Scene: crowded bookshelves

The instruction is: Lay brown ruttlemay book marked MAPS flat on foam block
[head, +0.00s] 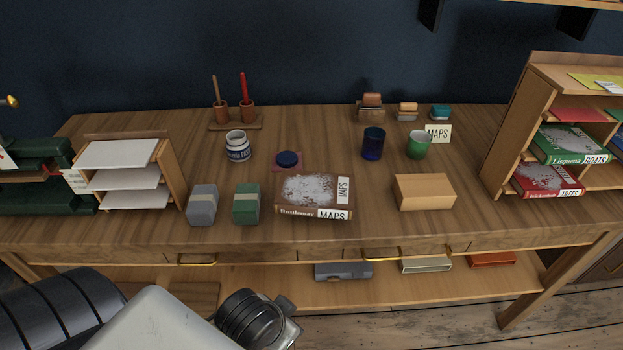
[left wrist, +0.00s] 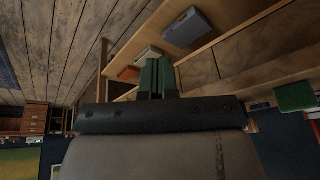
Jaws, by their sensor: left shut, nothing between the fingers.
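The brown Ruttlemay book (head: 290,196) lies flat on the wooden table, near the front edge at the middle. Its spine, marked MAPS, faces me, and its cover has a pale speckled patch. A plain tan block (head: 425,191), which looks like the foam block, sits to the right of the book with a gap between them. Its top is bare. My left gripper shows in the left wrist view (left wrist: 158,78) with its two green fingers together and nothing held. It is away from the book, which does not show in that view. My right gripper is not in view.
Grey and green blocks (head: 246,204) stand left of the book. A blue lid-like object (head: 287,159) on a reddish mat, a blue cup (head: 373,144) and a green cup (head: 419,145) stand behind. A book rack (head: 510,125) is at right; a paper tray (head: 128,172) at left.

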